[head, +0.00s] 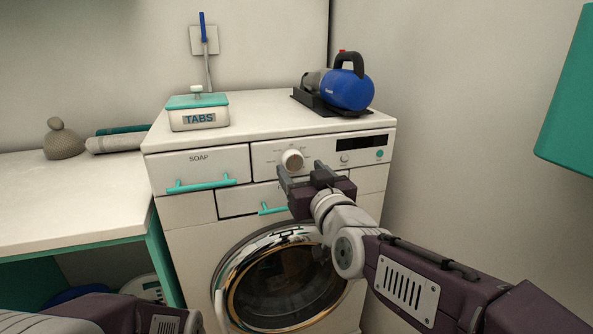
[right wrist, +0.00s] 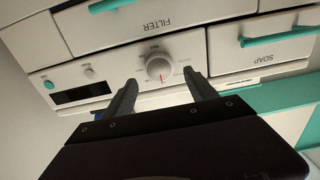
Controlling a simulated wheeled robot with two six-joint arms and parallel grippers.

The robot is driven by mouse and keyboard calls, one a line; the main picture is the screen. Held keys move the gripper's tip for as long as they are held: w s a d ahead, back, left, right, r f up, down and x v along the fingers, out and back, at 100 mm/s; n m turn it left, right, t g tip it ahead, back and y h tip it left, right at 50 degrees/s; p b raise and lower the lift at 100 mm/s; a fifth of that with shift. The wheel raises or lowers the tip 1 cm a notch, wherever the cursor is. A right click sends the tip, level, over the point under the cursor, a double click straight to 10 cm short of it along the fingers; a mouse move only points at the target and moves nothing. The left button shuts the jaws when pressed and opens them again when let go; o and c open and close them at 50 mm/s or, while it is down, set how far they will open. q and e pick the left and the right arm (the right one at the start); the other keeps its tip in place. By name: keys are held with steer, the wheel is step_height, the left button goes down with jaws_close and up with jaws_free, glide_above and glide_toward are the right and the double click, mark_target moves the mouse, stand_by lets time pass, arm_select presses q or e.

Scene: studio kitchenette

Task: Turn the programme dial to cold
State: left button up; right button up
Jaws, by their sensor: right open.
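My right gripper (head: 301,167) is open in front of the panel, just below and right of the dial in the head view. In the right wrist view its fingers (right wrist: 160,80) stand on either side of the dial, with no clear contact. My left arm shows at the lower left; its gripper is out of view.
The soap drawer (head: 198,168) with a teal handle is left of the dial, and the filter drawer (right wrist: 165,22) lies below it. A dark display (head: 362,142) is to the right. The TABS box (head: 198,119) and blue vacuum (head: 349,90) stand on top.

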mark_target(296, 162)
steer(key=x, duration=0.4)
steer(key=c, duration=1.3)
steer(key=shift+c, duration=0.2)
steer(key=shift+m+b, duration=0.3)
steer(key=shift+b, duration=0.1)
steer(key=m+b, duration=0.1)
steer(key=m, duration=0.1)
steer(key=m+b, duration=0.1)
steer(key=shift+d+f+m, duration=0.1)
steer(key=shift+f+m, duration=0.05)
steer(key=shift+m, duration=0.25)
steer(key=shift+m+b, duration=0.9)
steer(key=shift+m, duration=1.2)
